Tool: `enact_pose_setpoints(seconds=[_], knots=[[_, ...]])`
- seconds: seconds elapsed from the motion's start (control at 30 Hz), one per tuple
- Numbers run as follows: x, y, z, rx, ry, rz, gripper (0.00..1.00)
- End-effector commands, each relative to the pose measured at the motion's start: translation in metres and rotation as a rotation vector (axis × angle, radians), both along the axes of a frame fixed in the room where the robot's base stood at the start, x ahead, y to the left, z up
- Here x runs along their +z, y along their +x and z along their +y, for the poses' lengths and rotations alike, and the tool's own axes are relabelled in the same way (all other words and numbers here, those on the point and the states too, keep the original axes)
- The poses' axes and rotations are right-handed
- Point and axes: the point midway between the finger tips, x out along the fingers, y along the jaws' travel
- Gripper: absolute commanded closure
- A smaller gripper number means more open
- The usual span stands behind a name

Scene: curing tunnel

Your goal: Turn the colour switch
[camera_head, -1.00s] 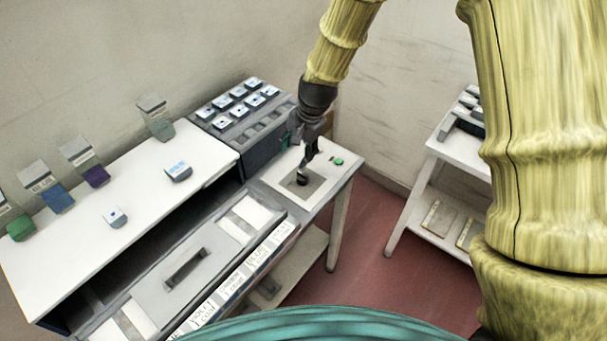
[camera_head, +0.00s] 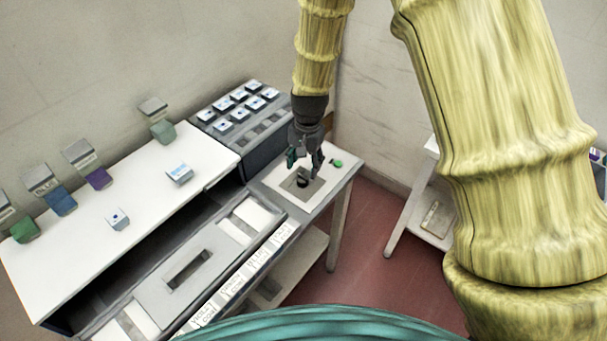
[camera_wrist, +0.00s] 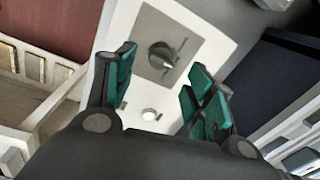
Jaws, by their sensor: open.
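The colour switch (camera_head: 302,183) is a dark round knob on a grey square plate, set in a white panel (camera_head: 277,180) on the small table. In the wrist view the knob (camera_wrist: 161,56) shows a pale pointer line and sits beyond the fingertips. My gripper (camera_head: 305,165) is open and empty, pointing down just above the switch. In the wrist view its green-padded fingers (camera_wrist: 160,92) are spread wide, with the knob between and ahead of them. I see no contact with the knob.
A grey rack with several labelled blocks (camera_head: 238,104) stands behind left. The white-topped tunnel (camera_head: 140,200) with small blocks fills the left. Red floor (camera_head: 375,235) is open at right.

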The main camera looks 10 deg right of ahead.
Motion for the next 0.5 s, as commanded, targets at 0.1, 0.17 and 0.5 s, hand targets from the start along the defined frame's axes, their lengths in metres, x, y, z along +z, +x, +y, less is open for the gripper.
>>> enact_pose_setpoints(seconds=[0.1,0.17,0.5], knots=[[-0.012,0.000,0.001,0.000,0.001,0.002,0.46],[-0.019,0.000,0.001,0.000,0.001,0.002,0.46],[-0.050,0.002,0.002,0.000,0.001,0.001,0.46]])
